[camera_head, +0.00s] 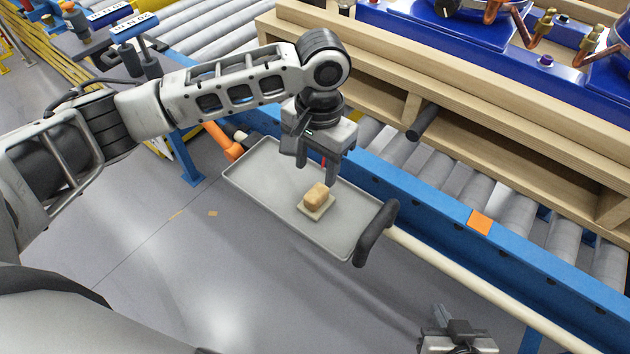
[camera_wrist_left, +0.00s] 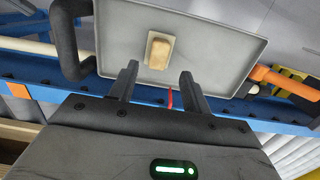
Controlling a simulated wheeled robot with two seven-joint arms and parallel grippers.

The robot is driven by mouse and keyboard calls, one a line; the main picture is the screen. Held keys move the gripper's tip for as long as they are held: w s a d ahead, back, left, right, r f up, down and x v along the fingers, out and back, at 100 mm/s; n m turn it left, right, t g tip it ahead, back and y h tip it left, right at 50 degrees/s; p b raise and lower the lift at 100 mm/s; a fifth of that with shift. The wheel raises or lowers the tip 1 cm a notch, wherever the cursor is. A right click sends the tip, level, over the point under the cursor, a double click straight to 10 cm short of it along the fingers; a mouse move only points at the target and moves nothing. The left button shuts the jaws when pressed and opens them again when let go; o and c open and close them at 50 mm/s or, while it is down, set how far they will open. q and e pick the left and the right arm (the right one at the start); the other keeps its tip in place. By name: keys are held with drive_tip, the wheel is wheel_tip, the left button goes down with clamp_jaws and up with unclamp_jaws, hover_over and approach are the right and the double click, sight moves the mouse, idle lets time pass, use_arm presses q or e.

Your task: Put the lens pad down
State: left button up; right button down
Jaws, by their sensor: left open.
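A small tan block (camera_head: 316,195), which looks like the lens pad, sits on a pale square piece (camera_head: 325,208) on the grey tray (camera_head: 262,165). In the left wrist view the tan block (camera_wrist_left: 159,52) lies on the pale square (camera_wrist_left: 150,32), just beyond my fingertips. My left gripper (camera_head: 318,168) hangs above the tray, near the block. In the left wrist view its two fingers (camera_wrist_left: 158,74) are apart with nothing between them gripped. My right gripper (camera_head: 457,338) shows at the bottom edge, cut off; its jaws are unclear.
The tray hangs beside the blue conveyor rail (camera_head: 430,195), with a black handle (camera_head: 376,233) at its right end. A wooden pallet (camera_head: 465,120) with blue compressors (camera_head: 455,20) stands on the rollers behind. An orange square (camera_head: 479,222) marks the rail. Much of the tray is bare.

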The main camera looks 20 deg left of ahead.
use_arm(q)
wheel_tip(320, 180, up, 5)
drive_tip(key=shift+w+d, duration=0.1)
drive_tip(key=shift+w, duration=0.05)
idle(0.5)
